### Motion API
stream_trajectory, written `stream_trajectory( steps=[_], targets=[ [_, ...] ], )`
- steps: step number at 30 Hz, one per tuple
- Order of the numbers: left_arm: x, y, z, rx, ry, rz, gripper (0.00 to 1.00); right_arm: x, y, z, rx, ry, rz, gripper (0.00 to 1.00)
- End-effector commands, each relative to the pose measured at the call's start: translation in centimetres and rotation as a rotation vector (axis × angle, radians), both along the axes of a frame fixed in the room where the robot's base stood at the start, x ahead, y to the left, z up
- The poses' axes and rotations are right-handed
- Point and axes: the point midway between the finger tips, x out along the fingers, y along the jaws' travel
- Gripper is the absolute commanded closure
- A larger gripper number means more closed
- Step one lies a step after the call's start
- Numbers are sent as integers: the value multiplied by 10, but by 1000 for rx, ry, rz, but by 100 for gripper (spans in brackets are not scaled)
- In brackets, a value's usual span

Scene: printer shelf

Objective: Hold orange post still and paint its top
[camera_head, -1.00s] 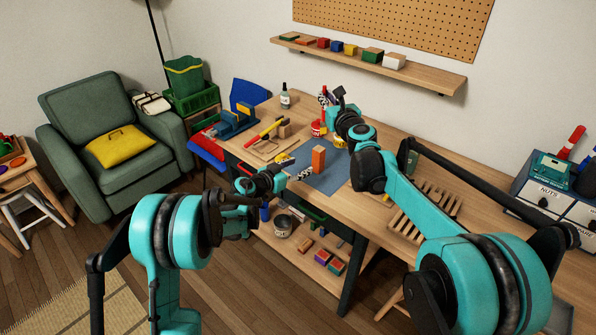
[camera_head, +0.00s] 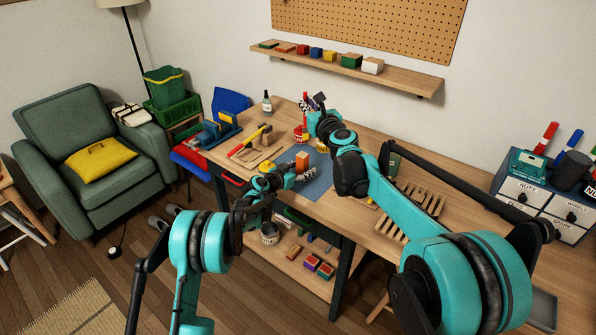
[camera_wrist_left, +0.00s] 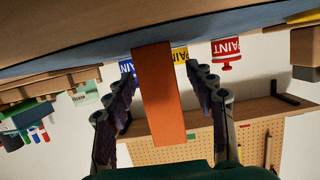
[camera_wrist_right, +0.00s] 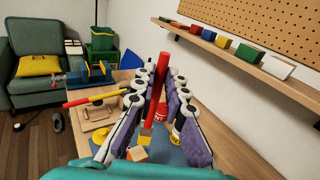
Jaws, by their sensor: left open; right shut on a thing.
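The orange post (camera_head: 302,161) stands upright on the blue mat (camera_head: 318,182) on the workbench. My left gripper (camera_head: 302,173) is open at the post's lower part. In the left wrist view, the post (camera_wrist_left: 160,95) stands between the two spread fingers (camera_wrist_left: 160,92), with gaps on both sides. My right gripper (camera_wrist_right: 158,84) is shut on a red-handled brush (camera_wrist_right: 154,95), held above the bench behind the post. A red paint can (camera_head: 300,133) stands behind the post; yellow (camera_wrist_left: 180,55) and blue (camera_wrist_left: 127,66) cans also show in the left wrist view.
A wooden jig with a red and yellow tool (camera_head: 250,142) lies left of the mat. A slatted rack (camera_head: 418,200) is at right. A wall shelf (camera_head: 345,66) with coloured blocks hangs behind the bench.

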Motion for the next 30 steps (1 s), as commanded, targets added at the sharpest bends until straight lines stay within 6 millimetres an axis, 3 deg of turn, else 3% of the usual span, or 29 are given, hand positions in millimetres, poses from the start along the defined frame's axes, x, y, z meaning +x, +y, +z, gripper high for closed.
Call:
stream_trajectory(
  steps=[7,13,14,30],
  targets=[
    [1,0,0,0,0,0,45,0,0,0,0,0,0,100],
    [0,0,0,0,0,0,98,0,0,0,0,0,0,100],
    [0,0,0,0,0,0,100,0,0,0,0,0,0,100],
    [0,0,0,0,0,0,100,0,0,0,0,0,0,100]
  ],
)
